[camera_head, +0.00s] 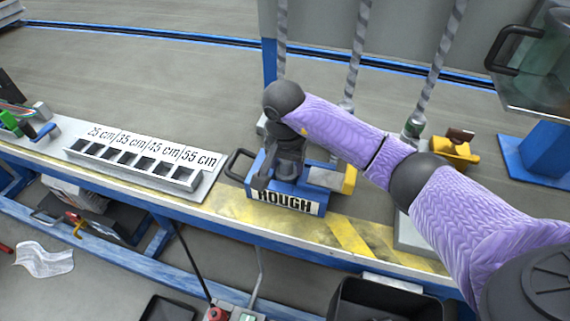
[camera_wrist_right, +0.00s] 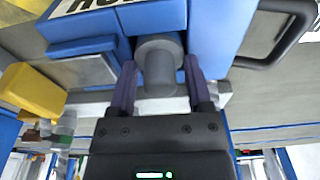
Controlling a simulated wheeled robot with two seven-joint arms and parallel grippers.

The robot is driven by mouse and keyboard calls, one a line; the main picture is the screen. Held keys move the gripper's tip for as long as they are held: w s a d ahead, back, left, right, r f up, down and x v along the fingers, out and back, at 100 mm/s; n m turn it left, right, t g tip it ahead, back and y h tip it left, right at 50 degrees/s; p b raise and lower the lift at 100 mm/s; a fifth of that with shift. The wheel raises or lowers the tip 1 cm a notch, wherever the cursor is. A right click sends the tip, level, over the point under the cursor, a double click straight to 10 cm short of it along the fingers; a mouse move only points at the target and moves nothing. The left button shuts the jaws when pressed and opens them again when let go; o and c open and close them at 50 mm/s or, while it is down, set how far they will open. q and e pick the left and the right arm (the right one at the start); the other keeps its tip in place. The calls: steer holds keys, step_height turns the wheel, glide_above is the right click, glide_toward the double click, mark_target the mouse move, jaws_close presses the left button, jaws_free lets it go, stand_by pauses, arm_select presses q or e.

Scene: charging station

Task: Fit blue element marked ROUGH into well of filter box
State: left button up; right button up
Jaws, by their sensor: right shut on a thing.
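The blue body marked ROUGH (camera_head: 286,201) sits on the bench edge with its white label facing front. My right gripper (camera_head: 288,163) is above it, pointing down. In the right wrist view, the fingers of this gripper (camera_wrist_right: 159,75) are closed on either side of a grey round knob (camera_wrist_right: 159,52) between blue blocks (camera_wrist_right: 217,30). A black loop handle (camera_head: 237,163) stands at its left side. My gripper hides the middle, so I cannot tell where the element ends and the filter box begins, or how deep it sits. My left gripper is not in view.
A white rack with square slots (camera_head: 185,180) and centimetre marks lies to the left. A yellow clamp-like part (camera_head: 455,152) and tall twisted drill-like rods (camera_head: 357,50) stand behind and right. A black bin (camera_head: 390,300) is below the bench's front edge.

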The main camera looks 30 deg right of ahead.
mark_target(285, 176)
steer(key=shift+f, duration=0.15)
steer(key=o, duration=1.3)
steer(key=shift+c, duration=0.2)
arm_select(q)
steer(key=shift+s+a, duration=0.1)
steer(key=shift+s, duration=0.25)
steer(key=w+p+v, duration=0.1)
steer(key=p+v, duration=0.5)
steer(key=p, duration=0.1)
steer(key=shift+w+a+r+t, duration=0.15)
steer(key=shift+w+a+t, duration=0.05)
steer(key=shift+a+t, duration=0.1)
arm_select(e)
step_height(285, 176, up, 12)
steer(key=a, duration=0.1)
steer(key=shift+s+r, duration=0.2)
steer(key=shift+s, duration=0.25)
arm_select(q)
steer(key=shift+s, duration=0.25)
